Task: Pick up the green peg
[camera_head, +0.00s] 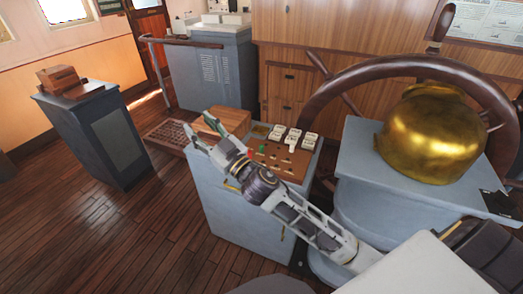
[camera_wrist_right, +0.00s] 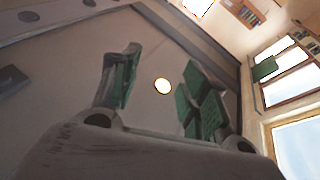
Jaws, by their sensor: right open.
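A brown board (camera_head: 297,172) lies on the grey console and carries small pieces. A small green spot (camera_head: 262,148) near its left part may be the green peg, but it is too small to be sure. My right gripper (camera_head: 200,133) is open and empty, raised in front of the console and left of the board. My right forearm covers the near part of the board. In the right wrist view the two fingers (camera_wrist_right: 154,98) with green pads are apart, with nothing between them. That view faces the ceiling and shows no peg. My left gripper is not in view.
White blocks (camera_head: 295,135) stand at the board's back edge, with a wooden box (camera_head: 228,120) to their left. A golden pot-like object (camera_head: 432,135) sits on the right pedestal before the ship's wheel (camera_head: 350,73).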

